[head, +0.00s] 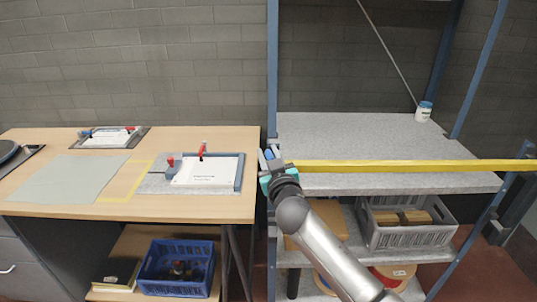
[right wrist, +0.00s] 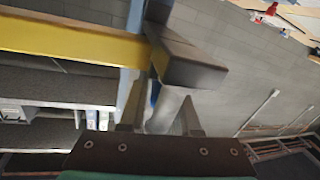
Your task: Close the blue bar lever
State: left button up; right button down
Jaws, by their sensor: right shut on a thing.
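My right gripper (head: 270,168) is at the left end of a yellow bar (head: 400,166) that runs along the front of the grey shelf. A small blue piece, which looks like the blue bar lever (head: 268,154), shows at its fingertips beside the blue shelf post. In the right wrist view the fingers (right wrist: 160,118) stand on either side of a narrow blue and grey piece, below a dark block at the end of the yellow bar (right wrist: 70,38). The gripper is shut on this piece; its lower part is blurred and partly hidden. My left gripper is not in view.
A wooden table (head: 220,208) on the left holds boards with red-handled clamps (head: 202,150). A white jar (head: 424,110) stands on the mostly clear shelf top (head: 340,135). Below are a grey crate (head: 410,237) and a blue crate (head: 178,290).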

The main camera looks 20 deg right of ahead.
jog(key=m+h+b, duration=0.1)
jog(key=h+b, duration=0.1)
jog(key=b, duration=0.1)
jog(key=shift+d+f+m+h, duration=0.1)
jog(key=shift+d+m+h, duration=0.25)
jog(key=shift+m+h, duration=0.05)
jog(key=shift+s+d+m+g+h+b, duration=0.1)
jog(key=shift+d+m+g+h+b, duration=0.3)
jog(key=shift+h, duration=0.3)
jog(key=c, duration=0.8)
grip_release()
jog(key=shift+o, duration=0.2)
jog(key=shift+a, duration=0.1)
